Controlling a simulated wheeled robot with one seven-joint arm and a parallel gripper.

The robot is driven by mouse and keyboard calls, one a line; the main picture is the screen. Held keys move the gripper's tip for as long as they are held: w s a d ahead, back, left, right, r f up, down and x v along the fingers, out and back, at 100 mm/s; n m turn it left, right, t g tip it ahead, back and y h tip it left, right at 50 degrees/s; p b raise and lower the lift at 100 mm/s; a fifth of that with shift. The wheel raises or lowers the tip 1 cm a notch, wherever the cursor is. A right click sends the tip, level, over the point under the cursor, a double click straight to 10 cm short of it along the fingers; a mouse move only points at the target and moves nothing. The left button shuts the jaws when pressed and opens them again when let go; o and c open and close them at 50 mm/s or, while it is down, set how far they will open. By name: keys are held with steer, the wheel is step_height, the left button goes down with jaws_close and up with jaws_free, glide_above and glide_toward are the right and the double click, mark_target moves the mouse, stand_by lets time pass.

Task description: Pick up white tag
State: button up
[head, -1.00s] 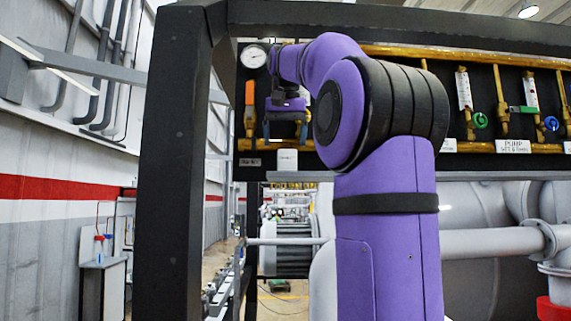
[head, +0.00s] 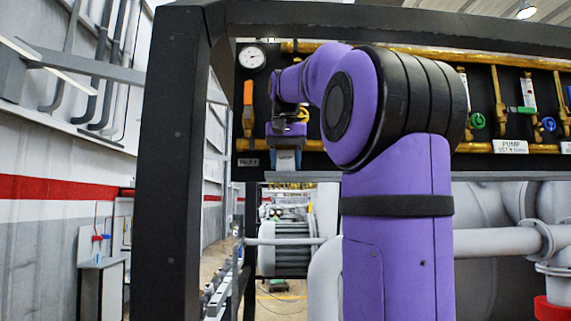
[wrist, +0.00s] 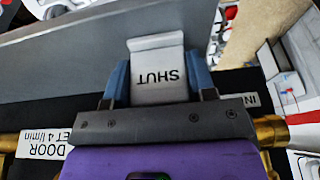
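The white tag (wrist: 158,75) reads SHUT, upside down in the wrist view, and sits between the two blue fingers of my gripper (wrist: 159,80). The fingers lie against its left and right edges, with no clear gap on either side. In the head view my gripper (head: 286,160) points down in front of the black panel's lower edge, left of my purple arm. The tag (head: 286,161) shows there only as a pale patch between the fingers. The tag's lower end is hidden by the gripper's grey body in the wrist view.
A brass pipe (head: 258,145) runs along the black panel behind my gripper. A door label (wrist: 42,145) and another white label (wrist: 250,100) flank the gripper. A grey ledge (wrist: 60,70) lies beyond it. A dark frame post (head: 170,170) stands at left.

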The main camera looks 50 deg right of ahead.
steer(key=c, duration=0.3)
steer(key=shift+s+a+r, duration=0.1)
steer(key=shift+a+r, duration=0.05)
